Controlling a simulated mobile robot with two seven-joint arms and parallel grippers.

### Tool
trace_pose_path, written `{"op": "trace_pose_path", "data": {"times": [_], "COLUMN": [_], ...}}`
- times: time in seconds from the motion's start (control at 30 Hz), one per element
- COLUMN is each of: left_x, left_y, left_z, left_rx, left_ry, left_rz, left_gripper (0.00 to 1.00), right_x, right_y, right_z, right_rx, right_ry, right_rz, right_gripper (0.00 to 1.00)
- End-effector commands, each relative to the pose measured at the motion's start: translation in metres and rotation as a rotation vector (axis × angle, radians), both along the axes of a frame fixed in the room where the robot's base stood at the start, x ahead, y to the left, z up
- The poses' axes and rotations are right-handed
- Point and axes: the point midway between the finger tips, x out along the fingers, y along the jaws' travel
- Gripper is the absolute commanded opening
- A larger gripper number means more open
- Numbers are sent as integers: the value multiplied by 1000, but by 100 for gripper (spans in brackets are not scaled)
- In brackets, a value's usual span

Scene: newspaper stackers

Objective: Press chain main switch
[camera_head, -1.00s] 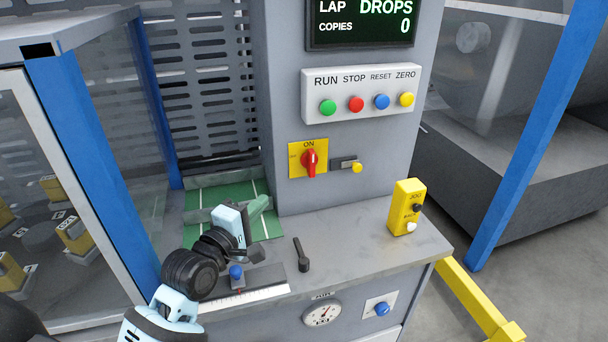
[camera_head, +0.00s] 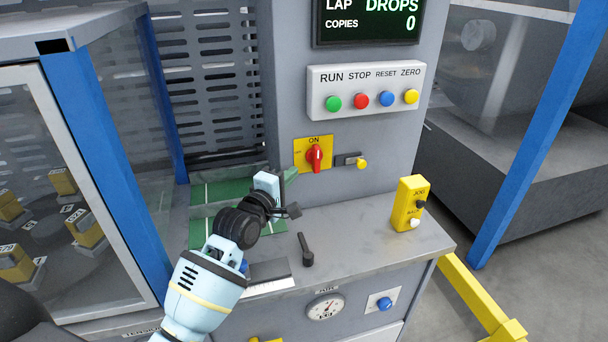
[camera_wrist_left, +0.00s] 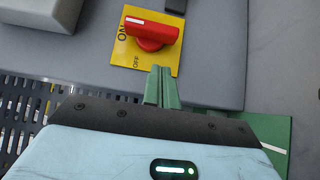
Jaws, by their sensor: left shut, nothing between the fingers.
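The main switch is a red rotary handle (camera_head: 315,156) on a yellow plate (camera_head: 299,151) marked ON, on the grey column. In the head view the handle stands upright, towards ON. It also shows in the left wrist view as a red handle (camera_wrist_left: 150,31) on its yellow plate (camera_wrist_left: 131,55), with ON and OFF lettering. My left gripper (camera_head: 292,173) is below and left of the switch, fingers pointing towards it. My right gripper is not in view.
A button panel (camera_head: 366,76) with RUN, STOP, RESET and ZERO is above the switch. A small latch with a yellow knob (camera_head: 362,164) is right of it. A yellow jog box (camera_head: 408,203) and a black lever (camera_head: 305,250) stand on the grey counter (camera_head: 355,230).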

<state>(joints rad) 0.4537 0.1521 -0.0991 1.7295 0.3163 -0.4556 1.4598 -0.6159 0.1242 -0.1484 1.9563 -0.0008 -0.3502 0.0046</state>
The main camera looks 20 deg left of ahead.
Motion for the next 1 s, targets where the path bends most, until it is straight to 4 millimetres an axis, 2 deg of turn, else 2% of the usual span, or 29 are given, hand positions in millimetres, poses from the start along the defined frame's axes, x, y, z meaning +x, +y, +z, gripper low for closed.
{"op": "trace_pose_path", "data": {"times": [0.03,0.1,0.3,0.77,1.0], "left_x": [4,8,16,18,32], "left_y": [-11,-18,-29,-31,-31], "left_z": [3,3,1,-1,-10], "left_rx": [-4,-3,-3,-5,-71], "left_ry": [-2,-3,0,-1,-36], "left_rz": [-5,-5,-4,-4,-3], "left_gripper": [0,0,0,0,0], "right_x": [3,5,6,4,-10], "right_y": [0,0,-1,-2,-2], "right_z": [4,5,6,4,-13], "right_rx": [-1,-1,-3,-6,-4], "right_ry": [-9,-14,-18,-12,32], "right_rz": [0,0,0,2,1], "right_gripper": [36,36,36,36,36]}}
